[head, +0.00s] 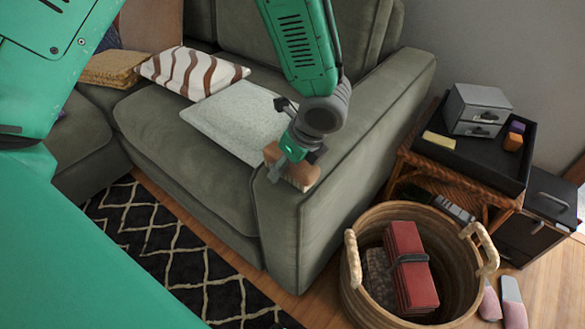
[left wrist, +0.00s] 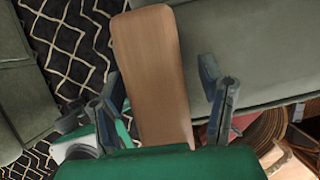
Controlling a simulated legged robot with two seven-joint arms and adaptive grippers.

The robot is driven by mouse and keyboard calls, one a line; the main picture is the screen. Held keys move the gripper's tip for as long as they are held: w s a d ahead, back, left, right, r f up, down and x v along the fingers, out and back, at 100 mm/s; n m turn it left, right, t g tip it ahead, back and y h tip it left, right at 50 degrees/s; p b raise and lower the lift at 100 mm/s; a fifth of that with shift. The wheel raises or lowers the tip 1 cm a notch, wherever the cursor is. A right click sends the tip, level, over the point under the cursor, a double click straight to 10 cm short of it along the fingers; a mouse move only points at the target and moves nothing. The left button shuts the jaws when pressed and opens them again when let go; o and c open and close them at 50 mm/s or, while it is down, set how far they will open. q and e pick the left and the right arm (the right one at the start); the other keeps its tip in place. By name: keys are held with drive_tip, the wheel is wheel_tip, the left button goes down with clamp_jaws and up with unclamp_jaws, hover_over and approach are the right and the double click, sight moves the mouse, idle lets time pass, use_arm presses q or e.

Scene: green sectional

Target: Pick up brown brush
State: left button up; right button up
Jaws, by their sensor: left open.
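The brown brush (head: 299,173) rests on top of the near end of the green sofa's arm in the head view. In the left wrist view the brush (left wrist: 154,70) shows as a long flat wooden back with rounded corners, running lengthwise between the fingers. My left gripper (head: 294,160) is open right over the brush and hides part of it. In the left wrist view its fingers (left wrist: 160,86) stand on either side of the brush, with gaps visible. Contact with the brush cannot be made out. My right gripper is not in view.
The green sofa (head: 340,180) holds cushions (head: 238,118). A wicker basket (head: 352,290) with a red item (head: 408,265) stands on the floor right of the sofa arm. A black tray (head: 468,155) on a wicker stand is beyond it. A patterned rug (head: 165,240) lies in front.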

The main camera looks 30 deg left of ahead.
use_arm(q)
drive_tip(key=shift+a, duration=0.25)
drive_tip(key=shift+d+f, duration=0.2)
drive_tip(key=shift+d, duration=0.1)
drive_tip(key=shift+a, duration=0.1)
drive_tip(key=shift+c, duration=0.8)
drive_tip(key=shift+a, duration=0.1)
clamp_jaws()
wheel_tip(320, 180, up, 10)
drive_tip(key=p, duration=0.4)
drive_tip(key=shift+r+p, duration=0.25)
drive_tip(key=shift+p, duration=0.05)
